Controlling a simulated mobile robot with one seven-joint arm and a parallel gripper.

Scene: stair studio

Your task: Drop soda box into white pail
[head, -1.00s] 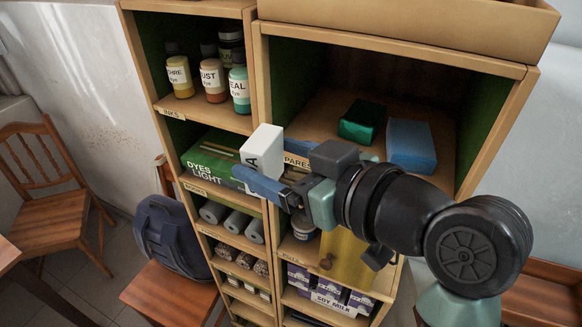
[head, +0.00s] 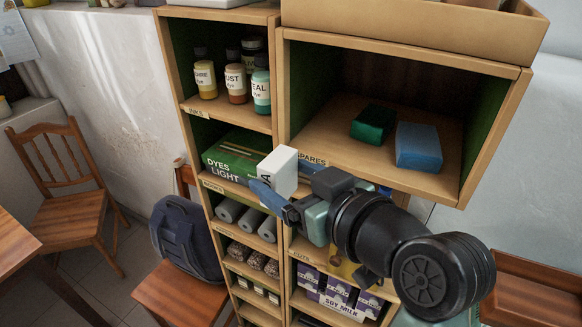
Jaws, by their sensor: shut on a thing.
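The soda box is a small white box (head: 281,170) with dark lettering ending in "A". It is upright in my gripper (head: 272,194), whose blue fingers are shut on it. In the head view it is held in front of the shelf unit, overlapping the right end of the green dyes box. The arm comes in from the lower right. No white pail is in view.
The wooden shelf unit (head: 276,109) holds dye bottles (head: 235,83), a green dyes box (head: 235,152), grey rolls (head: 247,219) and soy milk cartons (head: 338,291). Green (head: 373,125) and blue (head: 418,146) blocks sit upper right. Chairs (head: 68,190) and a backpack (head: 186,238) stand left.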

